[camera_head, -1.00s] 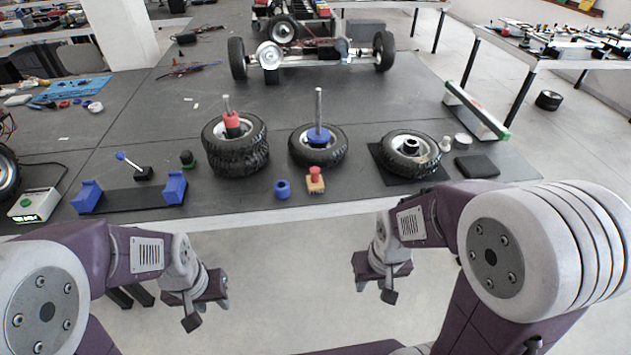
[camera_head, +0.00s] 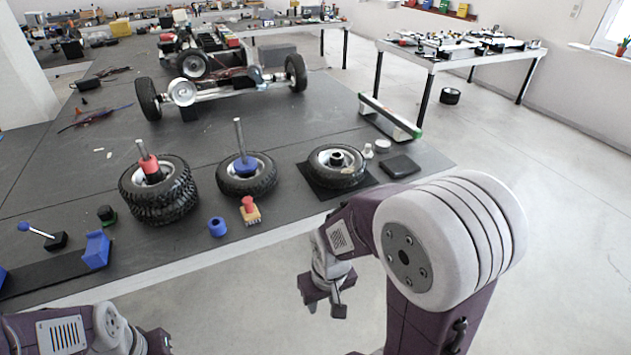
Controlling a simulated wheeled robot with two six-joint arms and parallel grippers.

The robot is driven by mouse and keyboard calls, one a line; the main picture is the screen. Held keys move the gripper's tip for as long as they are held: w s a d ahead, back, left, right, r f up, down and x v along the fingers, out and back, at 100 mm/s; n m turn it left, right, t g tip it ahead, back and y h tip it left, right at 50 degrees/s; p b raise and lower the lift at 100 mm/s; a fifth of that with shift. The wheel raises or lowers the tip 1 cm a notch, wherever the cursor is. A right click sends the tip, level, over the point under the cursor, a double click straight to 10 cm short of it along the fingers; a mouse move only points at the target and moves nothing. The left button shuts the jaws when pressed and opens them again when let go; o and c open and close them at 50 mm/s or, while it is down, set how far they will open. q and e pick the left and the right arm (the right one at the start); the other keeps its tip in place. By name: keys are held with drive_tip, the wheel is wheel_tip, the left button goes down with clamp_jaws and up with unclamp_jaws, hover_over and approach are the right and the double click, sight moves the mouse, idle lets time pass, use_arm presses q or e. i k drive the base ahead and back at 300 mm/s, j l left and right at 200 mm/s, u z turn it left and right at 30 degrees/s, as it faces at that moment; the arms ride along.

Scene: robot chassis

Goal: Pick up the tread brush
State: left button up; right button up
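A small wooden block with a red knob (camera_head: 249,210), which looks like the tread brush, stands near the table's front edge, in front of the middle wheel and right of a blue ring. Nothing holds it. My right gripper (camera_head: 326,308) hangs beyond the table's front edge, right of the block and lower in the picture. Its fingers look apart, with nothing between them. My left gripper (camera_head: 155,343) is only partly visible at the bottom left, and its fingers are not clear.
Several tyres stand behind the brush: a stack with a red hub piece (camera_head: 160,195), the middle wheel (camera_head: 247,180) with an upright rod, and a wheel on a black mat (camera_head: 337,168). A blue ring (camera_head: 217,227) is close by. Open floor lies right of the table.

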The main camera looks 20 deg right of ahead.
sight(250, 212)
drive_tip(key=i+j, duration=0.45)
drive_tip(key=i, duration=0.15)
drive_tip(key=i+j+z, duration=0.15)
drive_tip(key=i+j, duration=0.3)
drive_tip(key=i, duration=0.2)
